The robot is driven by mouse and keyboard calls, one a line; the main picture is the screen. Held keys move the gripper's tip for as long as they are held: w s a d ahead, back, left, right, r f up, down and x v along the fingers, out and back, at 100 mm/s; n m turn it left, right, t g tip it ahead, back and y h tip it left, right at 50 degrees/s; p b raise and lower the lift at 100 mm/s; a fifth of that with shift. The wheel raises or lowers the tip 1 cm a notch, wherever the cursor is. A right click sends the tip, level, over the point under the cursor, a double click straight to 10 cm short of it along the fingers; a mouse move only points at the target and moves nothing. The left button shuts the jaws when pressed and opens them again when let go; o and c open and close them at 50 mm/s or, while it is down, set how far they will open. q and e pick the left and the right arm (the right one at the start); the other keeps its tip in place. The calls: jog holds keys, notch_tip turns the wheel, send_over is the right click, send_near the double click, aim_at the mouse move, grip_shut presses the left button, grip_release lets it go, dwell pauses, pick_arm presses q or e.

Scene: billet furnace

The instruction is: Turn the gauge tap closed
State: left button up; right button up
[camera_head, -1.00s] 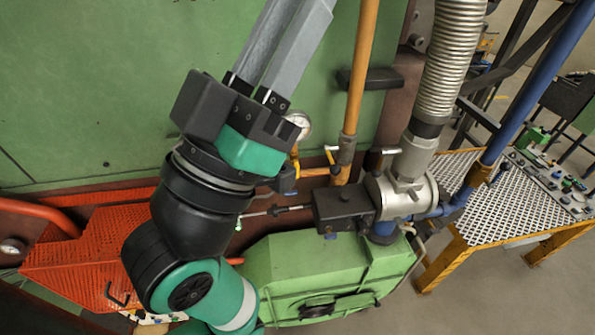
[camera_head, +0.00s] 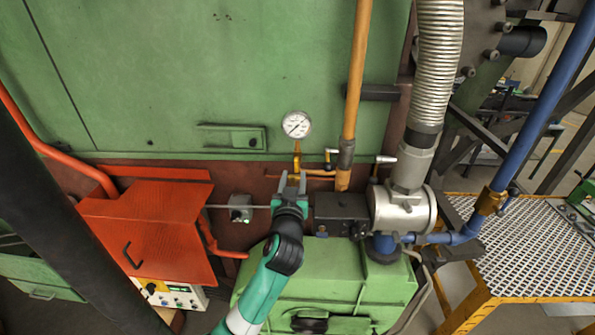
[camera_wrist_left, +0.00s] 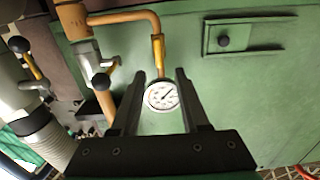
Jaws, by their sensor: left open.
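A round white gauge (camera_head: 297,125) stands on a thin yellow pipe (camera_head: 297,152) against the green wall. It also shows in the left wrist view (camera_wrist_left: 162,95), beyond my fingers. The pipe bends sideways towards a thick orange pipe (camera_head: 358,75). A small tap with a dark knob (camera_head: 329,157) sits beside that pipe; it shows in the left wrist view as a silver body (camera_wrist_left: 90,55). I cannot tell for certain which fitting is the gauge tap. My left gripper (camera_head: 293,176) is open and empty, just below the gauge in the picture, partly hiding the pipe's lower end. My right gripper is out of view.
A silver valve body (camera_head: 403,208) with a corrugated hose (camera_head: 436,60) stands to the right, beside a dark block (camera_head: 340,212). A second lever (camera_head: 385,159) sticks out above it. A green housing (camera_head: 330,265) lies below, an orange-red box (camera_head: 150,235) left.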

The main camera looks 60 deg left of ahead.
aim_at(296, 164)
pick_arm(q)
jog(key=b+x, duration=0.3)
jog(key=x, duration=0.4)
jog(key=shift+w+a, duration=0.1)
jog(key=shift+a, duration=0.05)
jog(key=shift+w+a, duration=0.2)
jog(key=shift+a, duration=0.05)
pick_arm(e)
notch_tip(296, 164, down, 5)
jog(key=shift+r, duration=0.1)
pick_arm(q)
grip_shut()
